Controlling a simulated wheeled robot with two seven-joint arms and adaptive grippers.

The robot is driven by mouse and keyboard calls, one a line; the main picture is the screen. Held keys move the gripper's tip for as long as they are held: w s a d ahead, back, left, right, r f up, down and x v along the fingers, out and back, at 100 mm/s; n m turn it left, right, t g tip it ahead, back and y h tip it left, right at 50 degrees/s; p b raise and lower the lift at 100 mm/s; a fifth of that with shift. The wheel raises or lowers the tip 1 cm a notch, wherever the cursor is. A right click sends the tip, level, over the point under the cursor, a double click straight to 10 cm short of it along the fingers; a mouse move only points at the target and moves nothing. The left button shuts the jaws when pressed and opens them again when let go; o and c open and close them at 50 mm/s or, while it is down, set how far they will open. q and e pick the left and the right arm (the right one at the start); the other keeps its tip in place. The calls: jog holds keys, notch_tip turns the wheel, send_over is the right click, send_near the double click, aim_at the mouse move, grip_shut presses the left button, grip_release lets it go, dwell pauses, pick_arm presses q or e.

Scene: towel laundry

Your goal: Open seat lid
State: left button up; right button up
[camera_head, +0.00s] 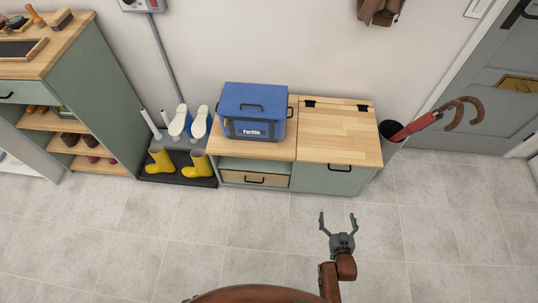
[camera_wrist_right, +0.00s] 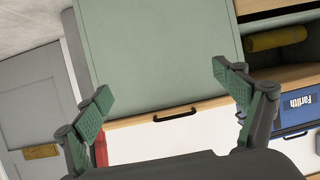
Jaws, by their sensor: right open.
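The seat lid (camera_head: 340,128) is the light wooden top on the right half of the bench. It lies flat and shut, with two black hinges along its back edge. A black handle (camera_head: 340,168) sits at its front edge; the handle also shows in the right wrist view (camera_wrist_right: 176,114), beyond the fingers. My right gripper (camera_head: 337,216) is open and empty, in front of the bench and apart from the handle. Its spread fingers (camera_wrist_right: 163,90) frame the green bench front (camera_wrist_right: 160,50) in the wrist view. My left gripper is out of view.
A blue cooler box (camera_head: 254,110) stands on the bench's left half, close to the lid. An umbrella stand (camera_head: 390,136) with red umbrellas (camera_head: 420,124) is right of the bench. Yellow boots (camera_head: 196,166) stand on a dark tray at left. The floor in front is clear.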

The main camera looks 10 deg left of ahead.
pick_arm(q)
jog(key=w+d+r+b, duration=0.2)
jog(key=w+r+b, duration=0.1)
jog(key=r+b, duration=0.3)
pick_arm(e)
jog(key=shift+o, duration=0.4)
jog(key=w+r+t, duration=0.4)
jog(key=w+r, duration=0.5)
jog(key=w, duration=0.2)
jog(key=shift+a+r+m, duration=0.25)
jog(key=shift+m, duration=0.05)
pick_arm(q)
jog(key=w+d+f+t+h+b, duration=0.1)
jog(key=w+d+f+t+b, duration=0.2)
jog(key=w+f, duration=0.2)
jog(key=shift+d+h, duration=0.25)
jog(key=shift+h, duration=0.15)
pick_arm(e)
jog(key=shift+w+a, duration=0.15)
jog(key=shift+w, duration=3.45)
jog(key=shift+c, duration=0.4)
jog(key=shift+r, duration=0.1)
jog(key=c, duration=1.6)
